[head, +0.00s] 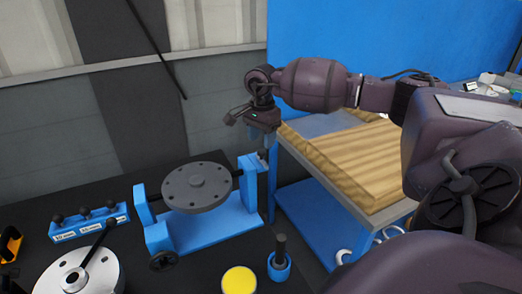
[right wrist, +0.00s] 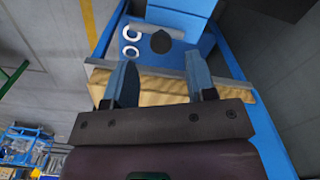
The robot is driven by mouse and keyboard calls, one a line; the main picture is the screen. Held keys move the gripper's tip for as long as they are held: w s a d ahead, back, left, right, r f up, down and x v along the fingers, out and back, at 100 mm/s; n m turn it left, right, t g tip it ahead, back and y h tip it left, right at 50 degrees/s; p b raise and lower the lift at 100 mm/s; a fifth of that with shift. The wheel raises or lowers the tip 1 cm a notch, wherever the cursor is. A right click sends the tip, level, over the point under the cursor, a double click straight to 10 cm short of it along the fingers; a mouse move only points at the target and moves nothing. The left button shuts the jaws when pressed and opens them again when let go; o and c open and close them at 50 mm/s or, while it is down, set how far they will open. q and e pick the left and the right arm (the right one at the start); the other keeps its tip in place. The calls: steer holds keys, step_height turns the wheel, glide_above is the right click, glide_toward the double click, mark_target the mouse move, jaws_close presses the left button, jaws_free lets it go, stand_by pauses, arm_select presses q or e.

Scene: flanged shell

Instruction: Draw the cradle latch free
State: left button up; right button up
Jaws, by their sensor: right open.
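The blue cradle (head: 215,225) stands on the dark bench and carries a grey flanged disc (head: 197,186) between its two posts. Another dark knob (head: 163,261) sits at the cradle's front left. My left gripper is out of view.
A blue rack with dark knobs (head: 90,224) and a pale round flange with a handle (head: 80,275) lie left. A yellow-topped item (head: 239,280) and a blue cup with a dark peg (head: 280,264) stand in front. A trolley with a wooden load (head: 345,165) is right.

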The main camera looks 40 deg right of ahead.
mark_target(261, 150)
steer(key=shift+f, duration=2.5)
jaws_close()
